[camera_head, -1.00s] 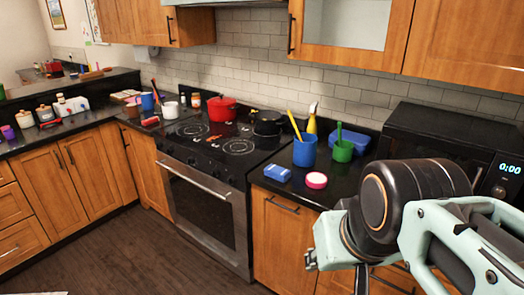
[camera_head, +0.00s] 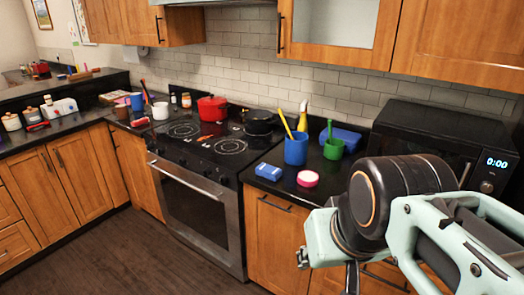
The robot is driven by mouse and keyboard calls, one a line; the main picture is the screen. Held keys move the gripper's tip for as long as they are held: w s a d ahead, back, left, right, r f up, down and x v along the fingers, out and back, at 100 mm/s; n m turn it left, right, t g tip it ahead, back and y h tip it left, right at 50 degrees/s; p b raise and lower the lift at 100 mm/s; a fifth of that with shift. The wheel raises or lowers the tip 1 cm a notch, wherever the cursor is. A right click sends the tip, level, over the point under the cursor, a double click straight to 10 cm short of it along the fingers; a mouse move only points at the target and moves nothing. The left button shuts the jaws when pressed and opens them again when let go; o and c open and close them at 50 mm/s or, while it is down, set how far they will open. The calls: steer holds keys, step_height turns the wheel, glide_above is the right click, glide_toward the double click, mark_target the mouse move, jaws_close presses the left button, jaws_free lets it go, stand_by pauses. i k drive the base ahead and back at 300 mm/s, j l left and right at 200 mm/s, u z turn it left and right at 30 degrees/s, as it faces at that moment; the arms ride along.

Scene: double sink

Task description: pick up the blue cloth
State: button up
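A small blue folded-looking piece (camera_head: 269,172) lies on the black counter right of the stove, near the front edge. It is the likeliest blue cloth, but its material is too small to tell. No object is seen held.
A black microwave (camera_head: 440,135) is at right. A red pot (camera_head: 212,108) is on the stove (camera_head: 200,140). The floor (camera_head: 120,250) is clear.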

mark_target(270, 172)
steer(key=i+j+z, duration=0.15)
steer(key=i, duration=0.25)
steer(key=i+j+z, duration=0.15)
steer(key=i+j, duration=0.15)
steer(key=i, duration=0.1)
